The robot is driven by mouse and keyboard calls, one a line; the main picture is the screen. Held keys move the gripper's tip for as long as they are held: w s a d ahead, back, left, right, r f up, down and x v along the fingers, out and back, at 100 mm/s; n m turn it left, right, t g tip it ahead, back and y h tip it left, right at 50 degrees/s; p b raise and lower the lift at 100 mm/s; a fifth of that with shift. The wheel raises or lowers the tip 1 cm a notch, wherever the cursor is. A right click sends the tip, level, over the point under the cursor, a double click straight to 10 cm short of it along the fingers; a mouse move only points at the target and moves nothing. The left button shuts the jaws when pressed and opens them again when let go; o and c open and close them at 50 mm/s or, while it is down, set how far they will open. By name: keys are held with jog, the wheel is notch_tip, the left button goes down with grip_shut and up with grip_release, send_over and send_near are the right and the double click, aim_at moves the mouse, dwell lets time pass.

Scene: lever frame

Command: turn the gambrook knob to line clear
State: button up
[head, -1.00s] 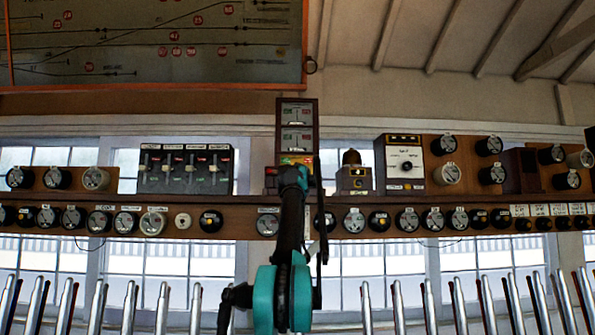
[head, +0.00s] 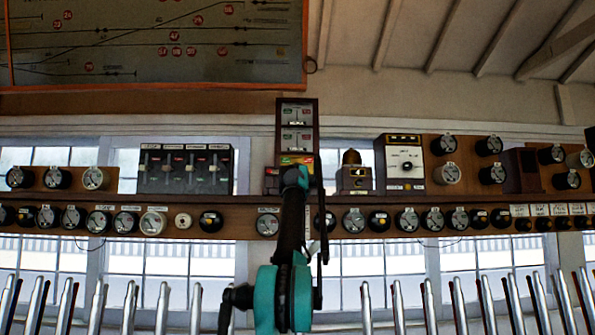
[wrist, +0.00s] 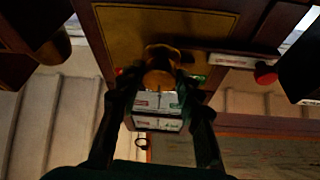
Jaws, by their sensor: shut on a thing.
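The Gambrook instrument is a tall dark wooden case (head: 284,118) on the shelf in the head view, with two small white dials (head: 297,138) one above the other. A red, yellow and green strip (head: 296,160) shows below them. In the wrist view, the dials (wrist: 157,101) appear beyond a round brass-brown knob (wrist: 160,66) on the case's face. My gripper (wrist: 160,80) has one dark finger on each side of this knob and is shut on it. My arm hides the knob in the head view. The knob's exact pointing direction cannot be read.
A row of round black instruments (head: 353,221) runs along the shelf front on both sides. A cream-faced box (head: 404,160) and a bell unit (head: 353,178) stand to the right. Several upright steel levers (head: 398,305) line the bottom. A red button (wrist: 265,73) is near the case.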

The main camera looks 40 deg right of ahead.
jog(key=n+y, duration=0.1)
jog(key=n, duration=0.2)
jog(key=n+t+y, duration=0.1)
jog(key=n+y, duration=0.1)
jog(key=n, duration=0.2)
jog(key=n+t+y, duration=0.1)
jog(key=n+y, duration=0.1)
jog(key=n, duration=0.2)
jog(key=shift+s+d, duration=0.15)
jog(key=shift+d, duration=0.15)
jog(key=shift+n+y, duration=0.4)
jog(key=shift+n, duration=0.3)
jog(key=o, duration=1.2)
jog(key=shift+c, duration=0.2)
jog(key=shift+s+r, duration=0.1)
jog(key=shift+s, duration=0.05)
